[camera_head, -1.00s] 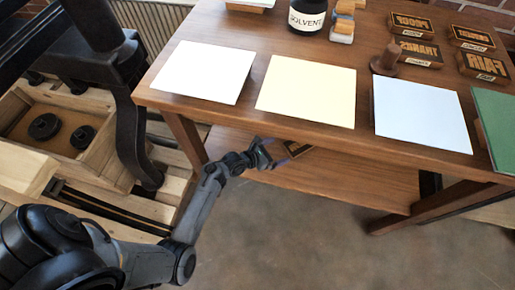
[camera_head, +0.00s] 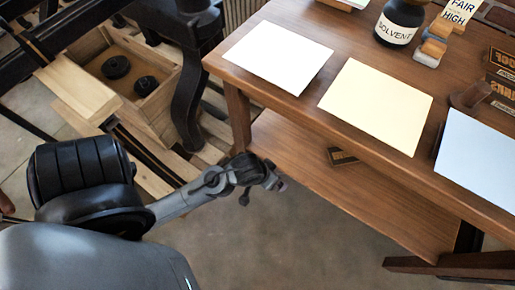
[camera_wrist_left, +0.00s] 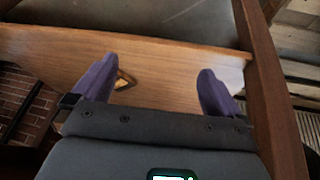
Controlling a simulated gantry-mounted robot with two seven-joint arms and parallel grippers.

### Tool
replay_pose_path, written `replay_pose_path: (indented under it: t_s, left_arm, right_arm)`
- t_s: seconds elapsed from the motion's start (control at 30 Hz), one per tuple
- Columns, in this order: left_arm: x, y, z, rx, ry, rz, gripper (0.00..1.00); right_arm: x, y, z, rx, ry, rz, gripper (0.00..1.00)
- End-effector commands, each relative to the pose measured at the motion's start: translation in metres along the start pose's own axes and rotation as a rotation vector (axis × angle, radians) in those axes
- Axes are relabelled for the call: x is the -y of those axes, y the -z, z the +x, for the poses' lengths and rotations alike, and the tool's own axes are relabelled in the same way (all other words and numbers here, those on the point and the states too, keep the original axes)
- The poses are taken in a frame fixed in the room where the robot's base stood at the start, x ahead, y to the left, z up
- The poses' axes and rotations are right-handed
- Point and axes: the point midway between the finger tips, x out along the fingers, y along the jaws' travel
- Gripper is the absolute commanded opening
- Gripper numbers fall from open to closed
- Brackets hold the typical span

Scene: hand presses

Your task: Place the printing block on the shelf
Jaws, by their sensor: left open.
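The printing block (camera_head: 341,156), dark with tan marks, lies on the lower wooden shelf (camera_head: 370,194) of the table. It is partly hidden under the tabletop edge in the head view. My left gripper (camera_head: 274,182) is at the shelf's front edge, left of the block and apart from it. In the left wrist view its two purple fingers (camera_wrist_left: 155,85) are spread with nothing between them at the tips. The block (camera_wrist_left: 125,80) shows there beyond the left finger, on the shelf board (camera_wrist_left: 170,55), mostly hidden. My right gripper is out of view.
On the tabletop (camera_head: 300,115) lie a white sheet (camera_head: 278,56), a cream sheet (camera_head: 376,105) and a pale blue sheet (camera_head: 480,155). A solvent bottle (camera_head: 399,22) and other blocks (camera_head: 500,75) stand behind. A press (camera_head: 190,80) stands left. Floor before the shelf is free.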

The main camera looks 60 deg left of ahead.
Motion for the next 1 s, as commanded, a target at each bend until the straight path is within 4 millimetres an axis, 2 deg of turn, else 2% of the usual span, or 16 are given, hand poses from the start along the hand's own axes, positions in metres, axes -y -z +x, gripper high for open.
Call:
replay_pose_path:
  t_s: [0.03, 0.1, 0.2, 0.33, 0.77, 0.87, 1.0]
  left_arm:
    - [-0.003, -0.011, -0.013, 0.027, 0.003, 0.099, 1.0]
    - [-0.005, -0.024, -0.028, 0.062, 0.002, 0.223, 1.0]
    - [-0.008, -0.038, -0.044, 0.101, -0.006, 0.35, 1.0]
    - [-0.01, -0.047, -0.055, 0.129, -0.017, 0.441, 1.0]
    - [-0.011, -0.048, -0.06, 0.136, -0.02, 0.467, 1.0]
    - [-0.011, -0.045, -0.066, 0.135, -0.02, 0.467, 1.0]
    - [-0.014, -0.037, -0.084, 0.135, -0.02, 0.467, 1.0]
  right_arm:
    - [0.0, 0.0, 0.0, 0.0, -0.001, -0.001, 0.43]
    - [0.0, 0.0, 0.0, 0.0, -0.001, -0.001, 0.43]
    - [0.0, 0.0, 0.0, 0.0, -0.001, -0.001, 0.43]
    - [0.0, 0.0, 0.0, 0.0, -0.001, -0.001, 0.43]
    - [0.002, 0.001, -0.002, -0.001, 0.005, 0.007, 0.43]
    - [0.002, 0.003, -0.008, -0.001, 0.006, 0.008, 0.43]
    - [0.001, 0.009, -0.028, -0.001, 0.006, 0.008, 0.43]
